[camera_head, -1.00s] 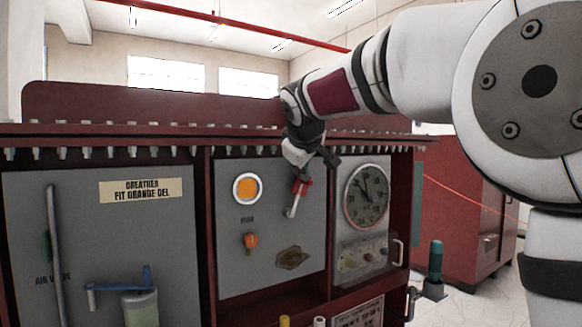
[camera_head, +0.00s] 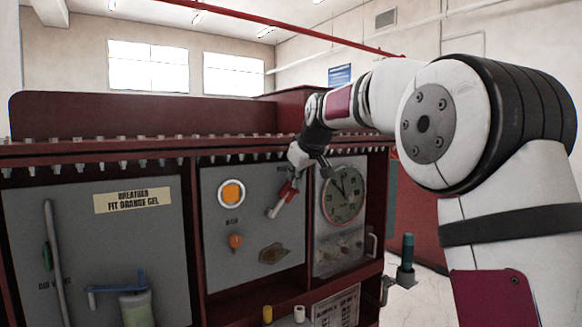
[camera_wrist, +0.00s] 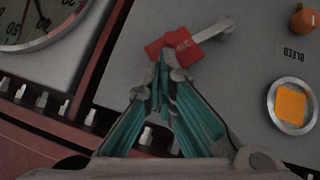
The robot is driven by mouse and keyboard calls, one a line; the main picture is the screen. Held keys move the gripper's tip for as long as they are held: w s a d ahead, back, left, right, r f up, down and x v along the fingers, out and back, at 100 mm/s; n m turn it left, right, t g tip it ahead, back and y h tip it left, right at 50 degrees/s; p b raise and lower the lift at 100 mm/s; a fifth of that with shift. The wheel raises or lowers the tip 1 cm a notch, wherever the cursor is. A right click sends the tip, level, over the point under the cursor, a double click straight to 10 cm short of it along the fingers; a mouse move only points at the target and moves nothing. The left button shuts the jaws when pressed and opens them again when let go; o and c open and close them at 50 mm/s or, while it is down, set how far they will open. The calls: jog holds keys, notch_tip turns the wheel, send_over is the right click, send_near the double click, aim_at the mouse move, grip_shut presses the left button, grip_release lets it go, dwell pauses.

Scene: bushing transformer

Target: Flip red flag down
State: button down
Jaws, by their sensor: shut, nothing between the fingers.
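The red flag (camera_head: 287,192) is on the middle grey panel, with a light grey lever (camera_head: 274,212) reaching from it down and to the left. In the wrist view the red flag (camera_wrist: 172,46) lies just past my fingertips, and its grey lever (camera_wrist: 215,29) points up and right. My gripper (camera_head: 312,172) is at the upper right of the flag, close to the panel. In the wrist view my gripper (camera_wrist: 164,68) is shut, with its fingertips together at the flag's edge. I cannot tell whether they touch it.
A round gauge (camera_head: 343,194) is right of the flag. An orange window (camera_head: 231,193) and orange knob (camera_head: 236,240) are left of it. A bolted red ledge (camera_head: 150,150) runs above the panels. A blue-handled valve (camera_head: 118,287) is at the lower left.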

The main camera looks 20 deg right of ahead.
jog(key=w+d+f+m+g+y+b, duration=0.2)
jog(key=d+f+m+y, duration=0.1)
jog(key=d+f+y, duration=0.2)
jog(key=shift+d+f+m+y, duration=0.25)
jog(key=shift+f+m+y, duration=0.15)
jog(key=shift+f+y, duration=0.6)
jog(key=shift+f, duration=0.15)
